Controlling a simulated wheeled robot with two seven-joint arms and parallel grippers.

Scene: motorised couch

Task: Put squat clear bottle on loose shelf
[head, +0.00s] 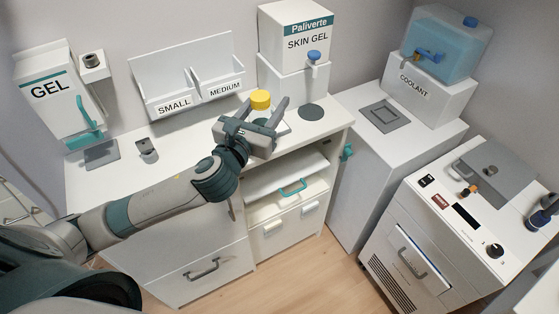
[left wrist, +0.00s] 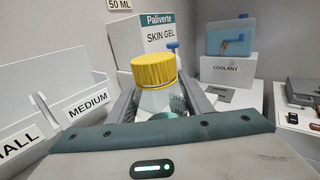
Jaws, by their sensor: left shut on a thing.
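The squat clear bottle with a yellow cap (head: 260,99) stands upright above the counter's back part. My left gripper (head: 256,117) is shut on it. In the left wrist view the bottle (left wrist: 160,100) sits between the two fingers, its cap above them. Its base is hidden, so I cannot tell whether it touches the counter. A white shelf board (head: 287,176), apparently the loose shelf, lies in the open bay under the counter, lower right of the gripper. A teal handle (head: 292,186) shows just below its front. My right gripper is not in view.
The skin gel dispenser (head: 297,40) stands behind the bottle. The small/medium holder (head: 185,77) is to the left. A dark round pad (head: 311,112) lies on the counter at right. The coolant unit (head: 430,90) stands further right. The counter's front edge overhangs the bay.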

